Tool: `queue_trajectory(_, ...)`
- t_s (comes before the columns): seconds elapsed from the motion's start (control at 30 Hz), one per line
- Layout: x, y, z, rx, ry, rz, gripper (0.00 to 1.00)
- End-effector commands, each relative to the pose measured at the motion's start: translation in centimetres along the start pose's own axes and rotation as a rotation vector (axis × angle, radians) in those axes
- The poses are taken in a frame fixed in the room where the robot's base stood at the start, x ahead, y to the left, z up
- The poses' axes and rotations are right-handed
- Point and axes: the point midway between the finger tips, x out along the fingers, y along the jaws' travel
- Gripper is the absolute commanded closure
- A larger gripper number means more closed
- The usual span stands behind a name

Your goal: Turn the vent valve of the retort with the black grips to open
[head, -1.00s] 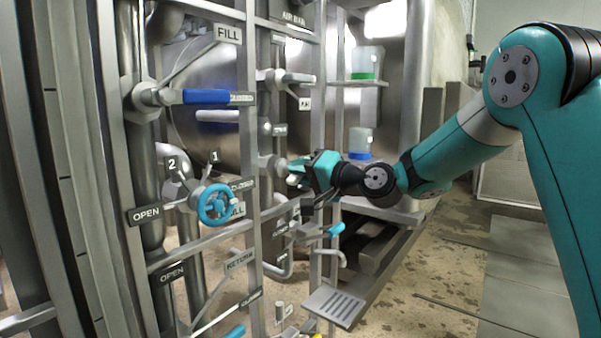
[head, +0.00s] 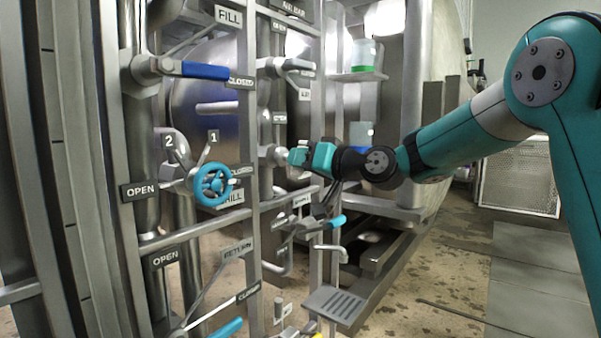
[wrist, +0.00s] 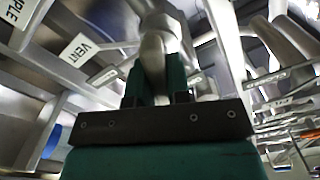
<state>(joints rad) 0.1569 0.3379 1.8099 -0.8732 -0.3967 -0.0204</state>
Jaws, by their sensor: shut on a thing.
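The vent valve (head: 268,153) is a grey metal fitting on the pipe frame in the middle of the head view. My gripper (head: 296,157) reaches it from the right and is shut on its grey handle. In the wrist view the teal fingers of my gripper (wrist: 156,80) close around the pale metal handle (wrist: 153,52). A white VENT label (wrist: 79,50) stands to the left of the fingers. Much of the handle is hidden by the jaws, so its exact angle is hard to tell. I cannot make out black grips.
A blue-handled FILL valve (head: 205,70) and a blue handwheel (head: 214,185) are to the left. Upright frame bars stand close around the valve. A small grey slotted step (head: 335,304) juts out below.

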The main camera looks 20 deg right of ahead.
Motion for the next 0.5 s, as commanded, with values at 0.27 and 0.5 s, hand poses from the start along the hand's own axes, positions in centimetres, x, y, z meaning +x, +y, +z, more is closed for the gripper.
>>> queue_trajectory(0.27, -0.01, 0.16, 0.35, -0.224, 0.000, 0.000, 1.00)
queue_trajectory(0.5, -0.02, 0.12, 0.22, -0.353, -0.001, 0.000, 1.00)
